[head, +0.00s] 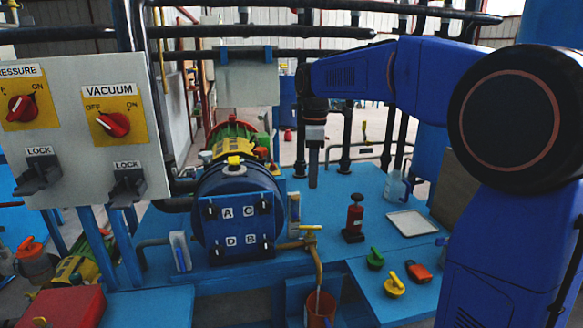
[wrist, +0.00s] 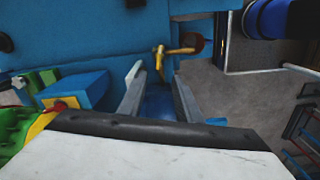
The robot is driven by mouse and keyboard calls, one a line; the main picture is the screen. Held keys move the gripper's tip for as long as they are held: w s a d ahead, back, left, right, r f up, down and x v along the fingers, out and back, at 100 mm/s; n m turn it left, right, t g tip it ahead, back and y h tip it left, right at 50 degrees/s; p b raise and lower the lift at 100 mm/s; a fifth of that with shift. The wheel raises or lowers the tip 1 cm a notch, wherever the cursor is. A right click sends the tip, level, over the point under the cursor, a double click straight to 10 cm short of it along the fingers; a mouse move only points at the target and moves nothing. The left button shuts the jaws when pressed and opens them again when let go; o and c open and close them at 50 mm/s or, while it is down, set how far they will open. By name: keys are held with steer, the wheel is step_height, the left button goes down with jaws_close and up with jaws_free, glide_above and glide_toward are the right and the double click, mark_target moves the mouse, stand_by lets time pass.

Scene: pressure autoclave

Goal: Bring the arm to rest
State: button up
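My blue arm (head: 430,75) reaches from the right side of the head view to the left, over the blue bench. My gripper (head: 313,172) hangs from its end, pointing down, behind and to the right of the round blue autoclave (head: 238,215). In the wrist view its two grey fingers (wrist: 157,82) stand apart with nothing seen between them. The brass tap (wrist: 168,54) shows beyond the fingertips there. In the head view the gripper shows nearly edge-on and appears clear of the bench top.
A control panel (head: 80,130) with red knobs stands at the left. Dark pipes (head: 250,31) run across the top. A bucket (head: 320,310) stands under the tap.

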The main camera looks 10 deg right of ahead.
steer(key=s+d+f+m+t, duration=0.1)
steer(key=s+f+m, duration=0.3)
steer(key=s, duration=0.7)
steer(key=s+d+f+m+t, duration=0.2)
steer(key=s+f+m, duration=0.3)
steer(key=s, duration=0.6)
steer(key=s+d+f+m+t, duration=0.1)
steer(key=s+d+f+m, duration=0.2)
steer(key=s, duration=0.8)
step_height(320, 180, down, 2)
steer(key=m, duration=0.3)
steer(key=shift+d+t, duration=0.4)
